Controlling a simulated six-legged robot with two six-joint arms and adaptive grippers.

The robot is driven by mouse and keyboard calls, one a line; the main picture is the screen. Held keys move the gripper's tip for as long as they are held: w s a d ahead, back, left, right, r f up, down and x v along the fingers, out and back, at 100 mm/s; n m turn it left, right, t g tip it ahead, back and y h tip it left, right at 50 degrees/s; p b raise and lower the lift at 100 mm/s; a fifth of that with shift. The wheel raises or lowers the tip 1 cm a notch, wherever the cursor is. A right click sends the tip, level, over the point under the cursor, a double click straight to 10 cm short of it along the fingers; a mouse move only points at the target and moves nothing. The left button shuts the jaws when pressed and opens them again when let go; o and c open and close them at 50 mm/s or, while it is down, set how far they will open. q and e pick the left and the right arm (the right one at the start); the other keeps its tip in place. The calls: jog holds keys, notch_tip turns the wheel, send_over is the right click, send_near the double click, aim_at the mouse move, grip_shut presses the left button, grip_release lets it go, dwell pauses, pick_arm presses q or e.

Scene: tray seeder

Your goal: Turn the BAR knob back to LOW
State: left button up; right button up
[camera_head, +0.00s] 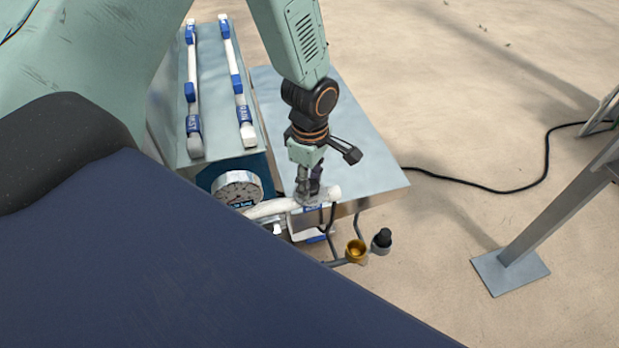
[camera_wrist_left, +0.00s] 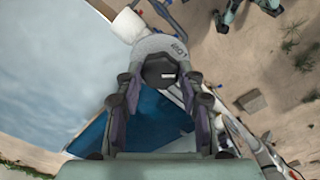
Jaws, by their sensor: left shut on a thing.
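The knob (camera_wrist_left: 160,68) is dark and faceted, with a short white mark on its face, in the upper middle of the left wrist view. It sits on a round grey dial plate (camera_wrist_left: 158,43) with small lettering at its upper right, too small to read surely. My left gripper (camera_wrist_left: 159,80) is shut on the knob, one finger on each side. In the head view my left gripper (camera_head: 306,190) points down at the white pipe beside the gauge; the knob is hidden there by the gripper. My right gripper is not in view.
A round pressure gauge (camera_head: 237,188) stands just left of the gripper. Two white pipes with blue labels (camera_head: 194,90) lie on the metal housing. A metal table (camera_head: 365,170), a gold cup (camera_head: 356,251) and a black-capped fitting (camera_head: 382,241) are close by.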

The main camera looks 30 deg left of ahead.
pick_arm(q)
jog(key=o, duration=1.2)
jog(key=shift+c, duration=0.2)
jog(key=shift+w+r, duration=0.1)
jog(key=shift+r, duration=0.5)
notch_tip(320, 180, up, 11)
jog(key=shift+f, duration=0.1)
